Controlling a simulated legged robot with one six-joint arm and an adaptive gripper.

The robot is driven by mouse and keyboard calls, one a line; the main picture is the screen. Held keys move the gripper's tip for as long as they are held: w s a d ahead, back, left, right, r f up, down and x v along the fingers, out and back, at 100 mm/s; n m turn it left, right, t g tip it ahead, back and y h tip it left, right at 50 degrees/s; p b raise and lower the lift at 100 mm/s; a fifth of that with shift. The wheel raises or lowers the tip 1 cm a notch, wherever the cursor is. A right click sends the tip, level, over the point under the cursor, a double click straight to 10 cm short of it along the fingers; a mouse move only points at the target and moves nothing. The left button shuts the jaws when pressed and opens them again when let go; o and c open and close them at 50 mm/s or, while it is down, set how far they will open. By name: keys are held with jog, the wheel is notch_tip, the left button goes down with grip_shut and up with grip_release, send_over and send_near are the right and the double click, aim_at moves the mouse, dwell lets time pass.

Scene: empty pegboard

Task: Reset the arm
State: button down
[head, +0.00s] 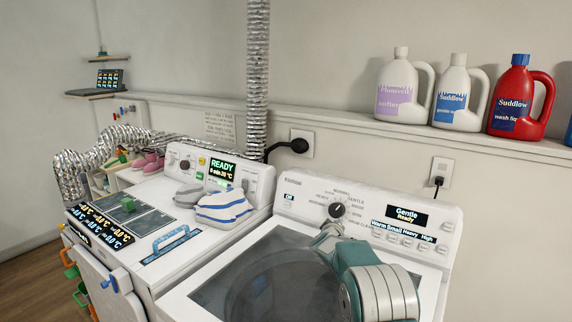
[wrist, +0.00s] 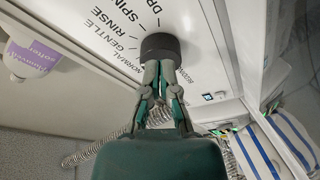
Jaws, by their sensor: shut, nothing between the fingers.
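My gripper (head: 326,230) is in front of the control panel (head: 380,212) of the washer on the right, just below its dark round knob (head: 336,210). In the wrist view, the grey and teal fingers of my gripper (wrist: 160,72) are shut with nothing between them. Their tips overlap the lower edge of the knob (wrist: 160,46). I cannot tell whether they touch it. My teal and grey arm (head: 372,275) reaches over the washer's glass lid (head: 270,280) and hides part of it.
A second machine (head: 185,235) on the left carries folded striped cloths (head: 222,207) and a blue handle (head: 170,240). A silver duct (head: 257,75) rises behind it. White bottles (head: 458,95) and a red bottle (head: 520,98) stand on the ledge above the washer.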

jog(key=shift+v, duration=0.75)
jog(key=shift+w+a+r, duration=0.1)
jog(key=shift+a, duration=0.05)
jog(key=s+a+r+m+g+y, duration=0.15)
jog(key=s+r+y, duration=0.25)
jog(key=s+r, duration=0.5)
jog(key=s+a+r+g+y, duration=0.1)
jog(key=s+a+r+y, duration=0.2)
jog(key=s+r, duration=0.65)
jog(key=s+d+f+m+g, duration=0.1)
jog(key=s+f+m+g, duration=0.1)
jog(key=s, duration=1)
jog(key=s+d+f+m+g, duration=0.1)
jog(key=s+f, duration=0.3)
jog(key=s, duration=0.9)
jog(key=s+d+f+m+g+h, duration=0.1)
jog(key=s+f+g, duration=0.3)
jog(key=s, duration=0.9)
jog(key=shift+d+m, duration=0.25)
jog(key=shift+m, duration=0.6)
